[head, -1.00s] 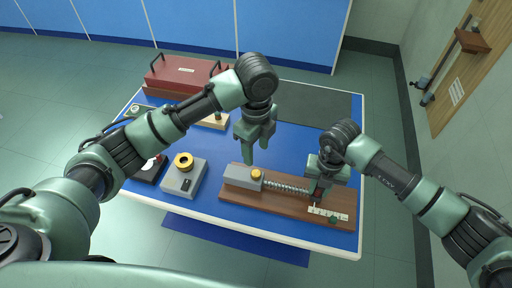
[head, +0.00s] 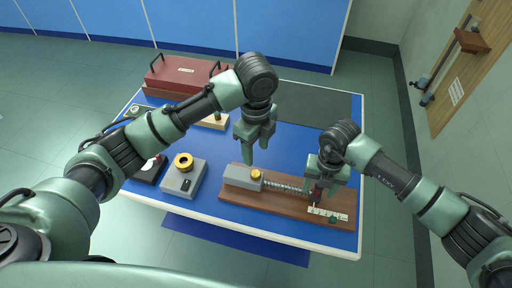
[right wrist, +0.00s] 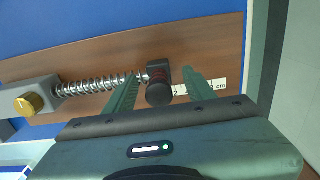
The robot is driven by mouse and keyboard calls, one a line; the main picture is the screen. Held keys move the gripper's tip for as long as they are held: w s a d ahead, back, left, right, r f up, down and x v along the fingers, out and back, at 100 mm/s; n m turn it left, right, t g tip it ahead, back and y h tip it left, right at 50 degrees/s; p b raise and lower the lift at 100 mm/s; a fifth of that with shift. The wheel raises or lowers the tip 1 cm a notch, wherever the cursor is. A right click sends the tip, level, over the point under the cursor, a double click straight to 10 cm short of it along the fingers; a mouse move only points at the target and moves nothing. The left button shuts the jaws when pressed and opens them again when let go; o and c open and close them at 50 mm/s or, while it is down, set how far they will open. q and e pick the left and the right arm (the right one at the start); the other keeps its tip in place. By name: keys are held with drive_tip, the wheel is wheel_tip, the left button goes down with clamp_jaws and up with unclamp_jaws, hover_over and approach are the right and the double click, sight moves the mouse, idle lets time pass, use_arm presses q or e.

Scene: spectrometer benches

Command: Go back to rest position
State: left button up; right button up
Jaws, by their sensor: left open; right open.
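My left gripper (head: 254,150) hangs open and empty above the blue table top. My right gripper (head: 320,194) is open above the right part of a wooden board. In the right wrist view its fingers (right wrist: 158,98) are on either side of a dark knob with a red band (right wrist: 159,84), with a gap visible at each side. The knob is at the end of a coil spring (right wrist: 100,86) that runs from a grey block with a yellow knob (right wrist: 30,102). Part of the knob is hidden by my gripper in the head view.
The wooden board (head: 285,208) lies at the front right of the table (head: 300,145) and bears a white scale (head: 329,213). A grey box with a yellow ring (head: 184,178) stands left of it. A red case (head: 180,75) is at the back left. A dark mat (head: 325,105) is clear.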

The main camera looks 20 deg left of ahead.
drive_tip(key=shift+r+p, duration=2.85)
drive_tip(key=shift+r, duration=1.65)
drive_tip(key=shift+f, duration=0.1)
